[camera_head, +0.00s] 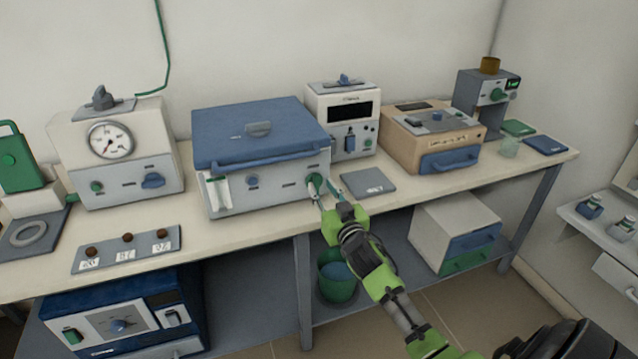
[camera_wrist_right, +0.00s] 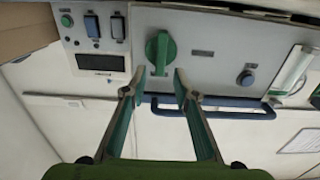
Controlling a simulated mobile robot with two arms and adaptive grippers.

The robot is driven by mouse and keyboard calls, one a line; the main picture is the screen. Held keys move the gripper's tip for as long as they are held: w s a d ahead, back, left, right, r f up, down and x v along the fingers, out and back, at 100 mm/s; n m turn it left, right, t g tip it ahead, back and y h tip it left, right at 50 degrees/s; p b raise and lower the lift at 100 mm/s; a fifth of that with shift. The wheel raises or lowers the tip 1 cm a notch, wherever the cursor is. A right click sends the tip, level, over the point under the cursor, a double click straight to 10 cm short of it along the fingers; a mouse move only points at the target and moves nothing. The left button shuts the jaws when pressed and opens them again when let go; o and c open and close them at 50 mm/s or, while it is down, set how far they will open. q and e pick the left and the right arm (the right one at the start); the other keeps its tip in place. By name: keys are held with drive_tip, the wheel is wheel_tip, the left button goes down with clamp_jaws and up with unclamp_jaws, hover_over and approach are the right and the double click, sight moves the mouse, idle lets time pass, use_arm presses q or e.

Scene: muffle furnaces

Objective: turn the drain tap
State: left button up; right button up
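The drain tap looks to be the green knob (camera_head: 315,181) on the right end of the grey front of the blue-lidded bath (camera_head: 217,186). In the right wrist view the green tap (camera_wrist_right: 160,52) shows with its handle bar running up and down the picture. My right gripper (camera_head: 325,193) is in front of the tap. In the wrist view its two fingers (camera_wrist_right: 158,78) are apart and empty, with the tips just short of the tap and to either side of it. Contact is not visible. My left gripper is out of view.
A green bucket (camera_head: 338,279) stands under the bench below the tap. A grey plate (camera_head: 368,183) lies right of the bath, before a white instrument (camera_head: 341,96). A blue handle bar (camera_wrist_right: 215,104) crosses behind the fingers in the wrist view.

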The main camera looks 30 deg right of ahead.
sight(317, 180)
drive_tip(key=shift+x, duration=1.6)
clamp_jaws()
